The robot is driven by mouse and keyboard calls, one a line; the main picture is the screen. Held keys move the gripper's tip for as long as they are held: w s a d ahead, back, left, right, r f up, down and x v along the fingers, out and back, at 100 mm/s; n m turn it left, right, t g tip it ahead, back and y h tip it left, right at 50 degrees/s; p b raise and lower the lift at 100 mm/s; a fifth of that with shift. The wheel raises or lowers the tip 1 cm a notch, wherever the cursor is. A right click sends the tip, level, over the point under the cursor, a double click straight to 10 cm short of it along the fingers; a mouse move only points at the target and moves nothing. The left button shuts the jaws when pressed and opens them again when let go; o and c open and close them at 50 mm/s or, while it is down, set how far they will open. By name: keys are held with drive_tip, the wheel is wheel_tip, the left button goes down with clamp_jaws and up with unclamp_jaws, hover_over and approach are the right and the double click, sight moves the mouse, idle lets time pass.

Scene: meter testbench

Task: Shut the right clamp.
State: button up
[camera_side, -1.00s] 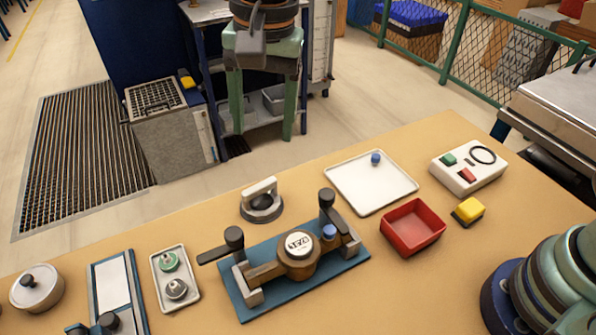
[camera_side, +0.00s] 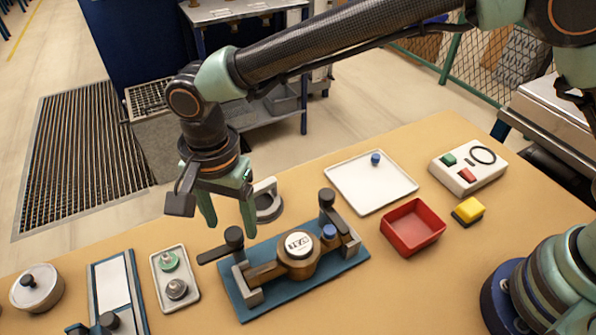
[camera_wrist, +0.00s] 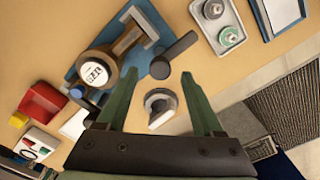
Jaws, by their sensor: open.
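The blue fixture plate (camera_side: 240,296) carries a bronze round meter (camera_side: 299,261) with a white dial; the meter also shows in the wrist view (camera_wrist: 97,72). The right clamp (camera_side: 327,197) has an upright black knob and a dark arm at the plate's right end. The left clamp (camera_side: 233,237) has a black knob and a dark bar sticking out leftward; its knob shows in the wrist view (camera_wrist: 160,68). My gripper (camera_side: 230,222) is open and empty, pointing down above and behind the left clamp, away from the right clamp. In the wrist view, one finger partly hides the right clamp's area.
A grey-white ring-handled part (camera_side: 267,205) stands behind the plate, close to my gripper. A white tray (camera_side: 345,180), red bin (camera_side: 397,240), yellow block (camera_side: 468,209) and button box (camera_side: 468,172) lie right. A small tray with two fittings (camera_side: 160,265) lies left.

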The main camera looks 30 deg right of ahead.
drive_tip(key=shift+f, duration=1.3)
clamp_jaws()
